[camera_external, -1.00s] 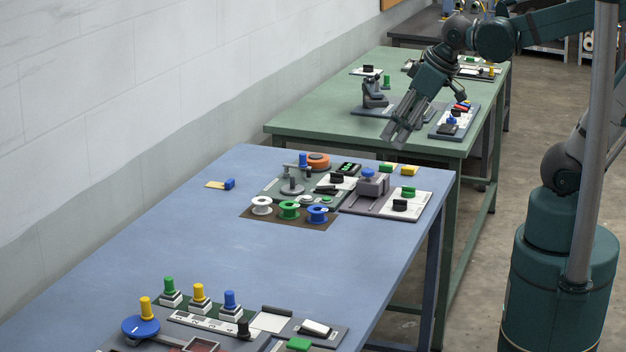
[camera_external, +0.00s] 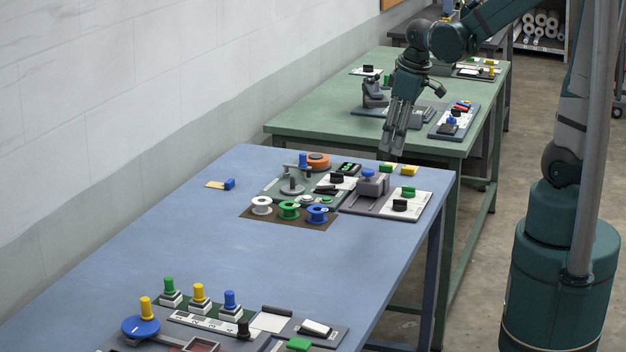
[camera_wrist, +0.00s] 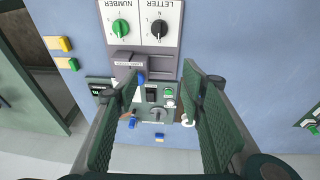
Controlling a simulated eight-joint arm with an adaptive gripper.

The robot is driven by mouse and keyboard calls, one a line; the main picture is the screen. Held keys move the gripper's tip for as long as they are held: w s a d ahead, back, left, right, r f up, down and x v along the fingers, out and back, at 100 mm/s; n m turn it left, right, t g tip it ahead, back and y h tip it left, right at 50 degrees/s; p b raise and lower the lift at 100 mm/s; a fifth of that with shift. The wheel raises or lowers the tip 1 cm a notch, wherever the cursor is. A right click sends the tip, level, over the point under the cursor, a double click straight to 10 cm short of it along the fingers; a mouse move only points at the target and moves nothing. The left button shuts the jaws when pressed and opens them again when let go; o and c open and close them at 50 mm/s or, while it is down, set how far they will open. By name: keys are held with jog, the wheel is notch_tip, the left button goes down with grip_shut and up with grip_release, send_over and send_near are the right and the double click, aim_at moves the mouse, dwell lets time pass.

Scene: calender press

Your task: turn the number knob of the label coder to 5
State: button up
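The label coder stands at the right end of the blue table; its grey base (camera_external: 352,206) carries a grey block with a blue top (camera_external: 368,174). Its white panel (camera_external: 418,202) has a green knob (camera_external: 408,191) and a black knob (camera_external: 400,205). In the wrist view the panel reads upside down: the green number knob (camera_wrist: 121,28) is on the left, the black letter knob (camera_wrist: 159,29) on the right. The digit pointed at is too small to read. My gripper (camera_external: 391,153) is above and behind the coder, pointing down. In the wrist view my gripper (camera_wrist: 162,72) is open and empty.
Green and yellow blocks (camera_external: 409,170) lie behind the coder. To its left are a spool mat (camera_external: 262,220) with white, green and blue spools, and another device with an orange disc (camera_external: 318,160). The green table (camera_external: 310,125) stands behind. The blue table's middle is clear.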

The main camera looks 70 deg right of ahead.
aim_at(409, 187)
jog(key=d+f+g, duration=0.1)
jog(key=d+f, duration=0.2)
jog(key=d, duration=0.1)
jog(key=s+d+f+p, duration=0.1)
jog(key=d+f, duration=0.2)
jog(key=d+f+g+y, duration=0.1)
jog(key=d+f, duration=0.2)
jog(key=d, duration=0.1)
jog(key=shift+s+d+f+g, duration=0.2)
jog(key=shift+d+g, duration=0.1)
jog(key=shift+f, duration=0.25)
jog(key=shift+f, duration=3.7)
jog(key=c, duration=0.9)
